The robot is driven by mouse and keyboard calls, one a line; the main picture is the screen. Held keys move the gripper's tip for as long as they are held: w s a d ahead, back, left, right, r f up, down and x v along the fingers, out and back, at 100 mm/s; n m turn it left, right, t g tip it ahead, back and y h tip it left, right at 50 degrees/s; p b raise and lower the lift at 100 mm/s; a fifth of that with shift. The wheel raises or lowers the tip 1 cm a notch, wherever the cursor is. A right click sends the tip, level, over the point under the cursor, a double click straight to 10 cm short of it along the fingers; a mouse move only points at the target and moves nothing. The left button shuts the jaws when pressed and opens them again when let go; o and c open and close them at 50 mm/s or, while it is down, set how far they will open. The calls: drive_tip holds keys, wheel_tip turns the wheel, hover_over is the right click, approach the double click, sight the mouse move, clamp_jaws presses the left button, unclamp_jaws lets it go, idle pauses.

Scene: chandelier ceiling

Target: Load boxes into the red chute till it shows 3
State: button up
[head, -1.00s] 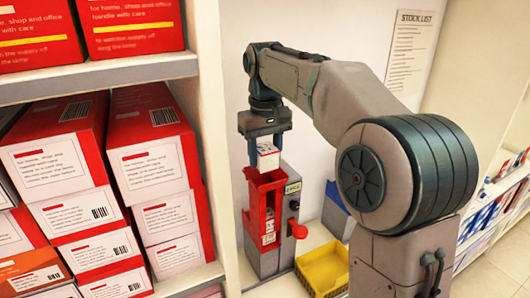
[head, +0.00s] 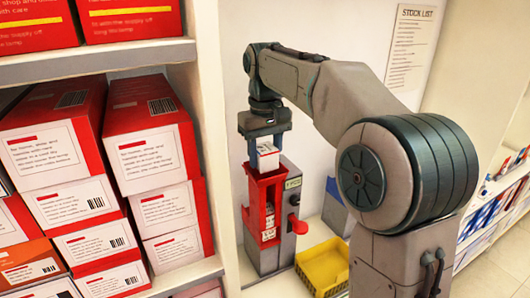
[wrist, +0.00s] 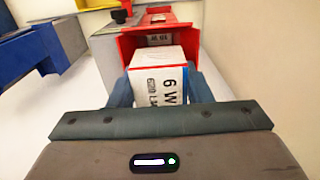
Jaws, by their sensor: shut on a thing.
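My gripper (head: 265,154) is shut on a small white box (head: 268,160) with a red mark and holds it just above the open top of the red chute (head: 255,195). In the wrist view the held box (wrist: 158,77) sits between the fingers, its printed face towards the camera, and the red chute (wrist: 128,45) lies just beyond it. Another white box (head: 269,234) shows low in the chute. The grey dispenser has a small display (head: 293,183); its characters are too small to read surely.
A red knob (head: 298,226) sticks out at the dispenser's right. Shelves of large red cartons (head: 150,150) fill the left. A stock list (head: 410,45) hangs on the wall.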

sight(265, 148)
drive_tip(key=shift+f+b, duration=0.7)
drive_tip(key=shift+f, duration=0.5)
drive_tip(key=o, duration=0.9)
drive_tip(key=shift+o, duration=0.8)
wheel_tip(265, 148, up, 8)
drive_tip(key=p, duration=0.8)
